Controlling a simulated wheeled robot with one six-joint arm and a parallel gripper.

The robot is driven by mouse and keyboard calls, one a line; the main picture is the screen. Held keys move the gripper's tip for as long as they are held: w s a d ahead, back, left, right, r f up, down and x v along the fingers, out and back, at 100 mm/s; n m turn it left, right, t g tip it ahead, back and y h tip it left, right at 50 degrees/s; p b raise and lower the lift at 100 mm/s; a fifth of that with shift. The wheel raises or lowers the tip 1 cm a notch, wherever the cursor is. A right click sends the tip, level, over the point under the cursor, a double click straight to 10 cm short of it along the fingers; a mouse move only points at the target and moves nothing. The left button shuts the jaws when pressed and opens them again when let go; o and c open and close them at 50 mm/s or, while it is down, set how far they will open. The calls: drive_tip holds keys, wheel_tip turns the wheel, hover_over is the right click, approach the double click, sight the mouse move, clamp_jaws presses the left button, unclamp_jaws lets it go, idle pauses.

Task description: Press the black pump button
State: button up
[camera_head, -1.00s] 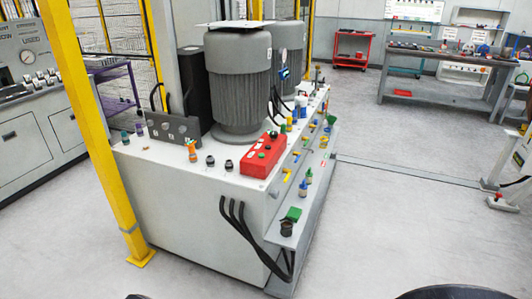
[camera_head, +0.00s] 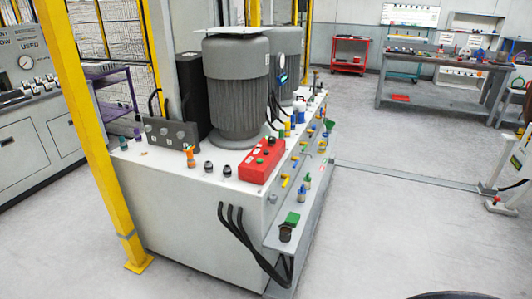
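A red control box (camera_head: 258,165) sits on the top right edge of the white pump cabinet (camera_head: 190,228). It carries small buttons, one of them green; a dark one seems to be at its far end, too small to be sure. Two short black knobs stand on the cabinet top left of the box, a left knob (camera_head: 208,167) and a right knob (camera_head: 228,165). I cannot tell which of these is the black pump button. My gripper is not in view.
A large grey motor (camera_head: 237,90) stands behind the red box. Black hoses (camera_head: 240,230) hang down the cabinet's near side. A yellow post (camera_head: 100,150) rises at its left. Coloured valves line its right side. The floor (camera_head: 400,220) to the right is clear.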

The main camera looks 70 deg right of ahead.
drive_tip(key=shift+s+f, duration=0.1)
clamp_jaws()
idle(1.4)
